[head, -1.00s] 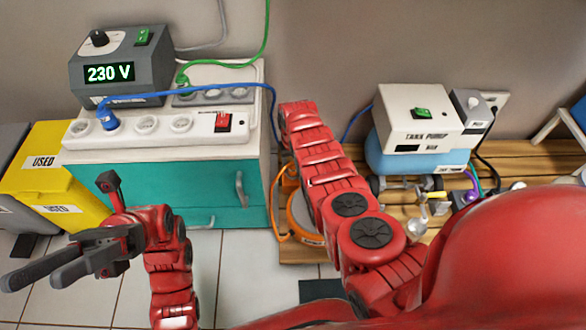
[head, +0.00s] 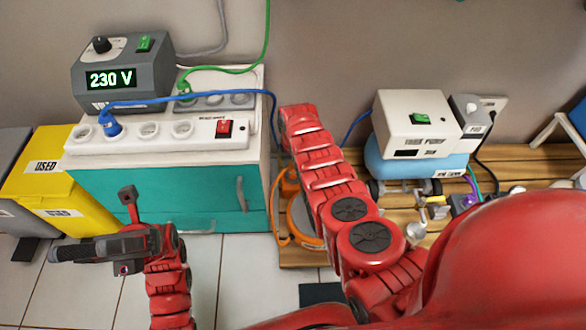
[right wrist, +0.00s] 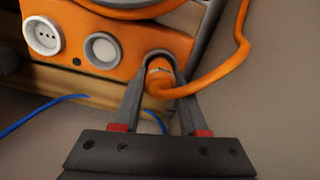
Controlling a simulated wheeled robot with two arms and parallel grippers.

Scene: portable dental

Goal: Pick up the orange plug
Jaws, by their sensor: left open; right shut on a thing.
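In the right wrist view, the orange plug (right wrist: 158,76) sits at the right end of an orange panel with round sockets, its thick orange cable curving off to the right. My right gripper (right wrist: 160,72) is shut on the plug, one dark finger on each side. Whether the plug is still seated in the panel cannot be told. In the head view, the orange reel (head: 300,222) stands on a wooden pallet, partly hidden by my right arm, and my right gripper is hidden there. My left gripper (head: 58,253) is open and empty in front of the teal cabinet.
A white power strip (head: 165,131) with a blue plug (head: 111,124) lies on the teal cabinet (head: 150,195). A tank pump (head: 418,125) stands on the pallet at right. A blue cable (right wrist: 40,112) runs near the orange panel.

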